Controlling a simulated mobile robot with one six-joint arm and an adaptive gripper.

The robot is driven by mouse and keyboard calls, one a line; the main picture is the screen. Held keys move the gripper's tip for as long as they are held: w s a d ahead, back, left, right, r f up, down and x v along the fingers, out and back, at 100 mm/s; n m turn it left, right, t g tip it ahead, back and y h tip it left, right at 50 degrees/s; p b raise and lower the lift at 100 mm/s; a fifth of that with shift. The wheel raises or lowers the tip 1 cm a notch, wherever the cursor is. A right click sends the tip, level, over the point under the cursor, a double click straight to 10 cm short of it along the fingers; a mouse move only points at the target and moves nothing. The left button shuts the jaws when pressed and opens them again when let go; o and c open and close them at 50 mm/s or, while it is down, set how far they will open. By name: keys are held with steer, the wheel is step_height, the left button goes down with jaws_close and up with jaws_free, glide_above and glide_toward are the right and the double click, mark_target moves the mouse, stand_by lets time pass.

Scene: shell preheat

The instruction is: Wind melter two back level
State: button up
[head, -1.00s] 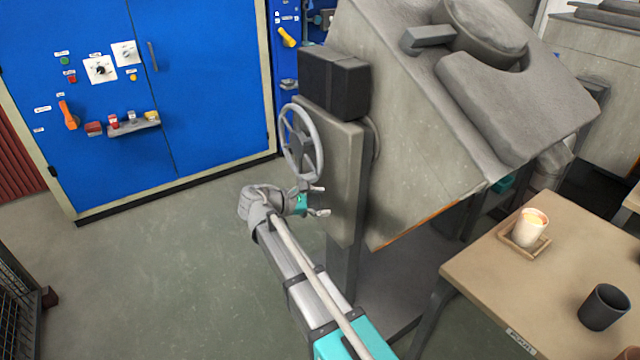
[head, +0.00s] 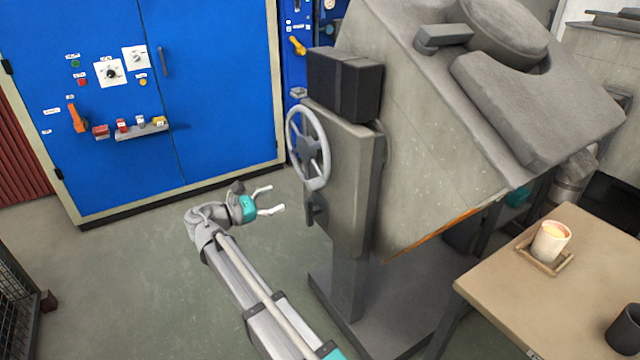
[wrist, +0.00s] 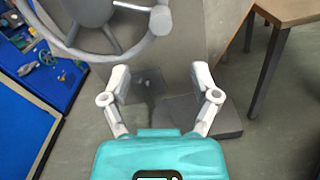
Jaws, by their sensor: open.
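A big grey melter (head: 430,150) stands tilted on its stand, its lid side leaning down to the right. A grey handwheel (head: 311,153) is on its left side plate. In the wrist view the wheel (wrist: 88,10) fills the top left, partly cut off, with a stubby round grip (wrist: 160,19) at its rim. My gripper (head: 268,200) is open and empty, left of and below the wheel, apart from it. In the wrist view my two fingers (wrist: 160,73) are spread below the wheel, with nothing between them.
A dark lever (head: 315,208) is on the plate below the wheel. A wooden table (head: 510,290) with a candle-like cup (head: 551,243) and dark mug (head: 627,328) is at right. A blue cabinet (head: 215,100) stands behind.

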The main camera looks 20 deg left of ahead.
mark_target(319, 183)
steer(key=x, duration=1.3)
steer(key=shift+w+d, duration=0.25)
steer(key=shift+w, duration=0.05)
jaws_close()
